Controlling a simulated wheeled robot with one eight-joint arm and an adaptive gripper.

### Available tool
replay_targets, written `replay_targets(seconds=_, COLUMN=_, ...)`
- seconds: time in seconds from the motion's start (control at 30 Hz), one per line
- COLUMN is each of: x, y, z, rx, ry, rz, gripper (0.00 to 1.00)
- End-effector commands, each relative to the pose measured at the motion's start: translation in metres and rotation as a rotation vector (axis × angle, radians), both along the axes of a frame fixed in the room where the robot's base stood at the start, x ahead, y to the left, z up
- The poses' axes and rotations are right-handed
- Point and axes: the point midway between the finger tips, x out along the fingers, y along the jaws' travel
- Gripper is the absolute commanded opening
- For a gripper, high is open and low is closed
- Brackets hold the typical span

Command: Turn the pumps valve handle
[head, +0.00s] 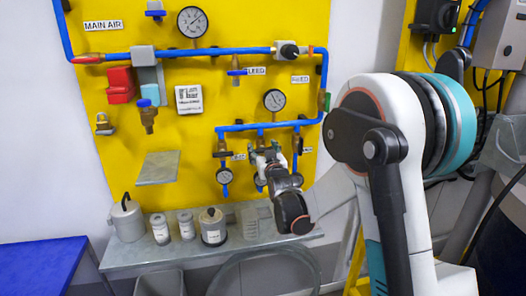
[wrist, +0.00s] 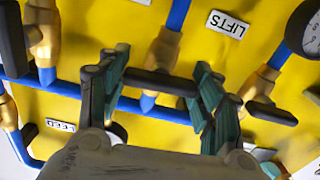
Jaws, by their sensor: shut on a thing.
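My gripper (wrist: 158,95) has its two dark green fingers closed on the ends of a black valve handle (wrist: 160,82). The handle lies crosswise to its brass valve (wrist: 162,50), on a blue pipe. In the head view my gripper (head: 268,157) is at the middle of three valves under the lower pipe (head: 245,127) and hides most of that valve. I can read no "PUMPS" label; an upside-down "LIFTS" label (wrist: 228,22) sits beside the valve in the wrist view.
Neighbouring valves stand close on both sides, with black handles at the right (wrist: 272,112) and left (wrist: 12,38) in the wrist view. Gauges (head: 224,175) hang below. A grey shelf (head: 180,258) with containers runs beneath the yellow panel (head: 130,120). A blue table (head: 40,265) is at lower left.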

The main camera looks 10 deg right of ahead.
Motion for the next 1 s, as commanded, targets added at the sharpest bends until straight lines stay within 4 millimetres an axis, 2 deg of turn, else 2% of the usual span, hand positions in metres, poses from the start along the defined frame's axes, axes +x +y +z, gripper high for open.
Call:
replay_targets(seconds=0.13, x=0.000, y=0.000, z=0.000, rx=0.096, ry=0.000, rz=0.000, gripper=0.35)
replay_targets(seconds=0.33, x=0.000, y=0.000, z=0.000, rx=0.097, ry=0.001, rz=0.000, gripper=0.35)
replay_targets(seconds=0.37, x=0.000, y=0.000, z=0.000, rx=0.097, ry=0.001, rz=0.000, gripper=0.64)
replay_targets(seconds=0.43, x=0.000, y=0.000, z=0.000, rx=0.097, ry=0.001, rz=0.000, gripper=0.79)
replay_targets(seconds=0.83, x=-0.002, y=0.000, z=0.000, rx=0.095, ry=0.000, rz=0.000, gripper=0.80)
replay_targets(seconds=1.0, x=-0.019, y=0.000, z=0.000, rx=0.095, ry=0.000, rz=0.000, gripper=0.80)
